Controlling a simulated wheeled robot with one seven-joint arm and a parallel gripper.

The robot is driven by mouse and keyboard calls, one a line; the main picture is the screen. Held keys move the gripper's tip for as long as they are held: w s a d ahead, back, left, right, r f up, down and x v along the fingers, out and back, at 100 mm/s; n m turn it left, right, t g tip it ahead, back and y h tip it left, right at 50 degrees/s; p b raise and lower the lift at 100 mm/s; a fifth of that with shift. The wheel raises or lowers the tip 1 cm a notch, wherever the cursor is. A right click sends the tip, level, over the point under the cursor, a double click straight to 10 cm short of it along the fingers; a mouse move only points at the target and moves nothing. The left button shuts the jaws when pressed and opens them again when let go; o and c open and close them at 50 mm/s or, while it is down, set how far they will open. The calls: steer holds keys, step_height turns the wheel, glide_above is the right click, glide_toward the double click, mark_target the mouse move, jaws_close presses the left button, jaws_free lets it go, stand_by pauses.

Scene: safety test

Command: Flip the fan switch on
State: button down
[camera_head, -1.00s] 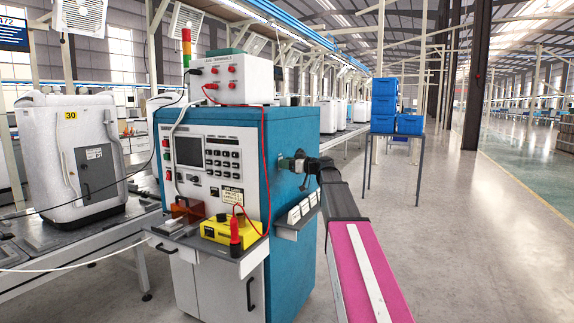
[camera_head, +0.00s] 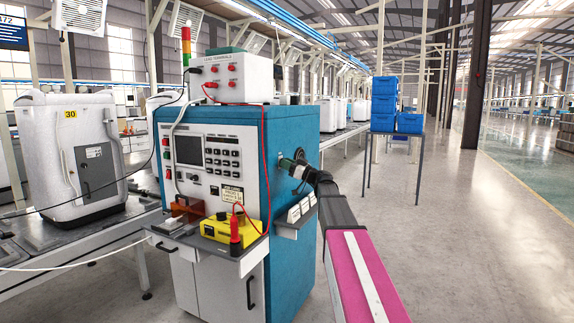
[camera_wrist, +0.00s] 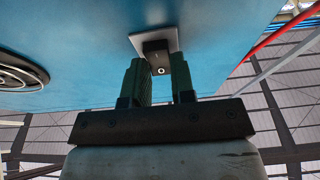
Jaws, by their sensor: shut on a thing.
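The fan switch (camera_wrist: 156,51) is a small black block on a pale square plate (camera_wrist: 171,35), fixed to the blue side panel of the test cabinet (camera_head: 290,130). In the wrist view my gripper (camera_wrist: 160,68) has its two dark green fingers on either side of the switch, shut on it. In the head view my gripper (camera_head: 287,164) is against the blue right side of the cabinet, and the switch is hidden behind it. The switch's on or off position cannot be told.
A round black fan grille (camera_wrist: 20,72) is on the same panel at the left of the wrist view. A small shelf with white-labelled items (camera_head: 299,209) juts out below my gripper. A red cable (camera_wrist: 270,42) runs at the wrist view's upper right. Open floor lies right of my arm.

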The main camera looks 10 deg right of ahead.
steer(key=c, duration=1)
jaws_free()
steer(key=shift+o, duration=0.2)
steer(key=v, duration=1.1)
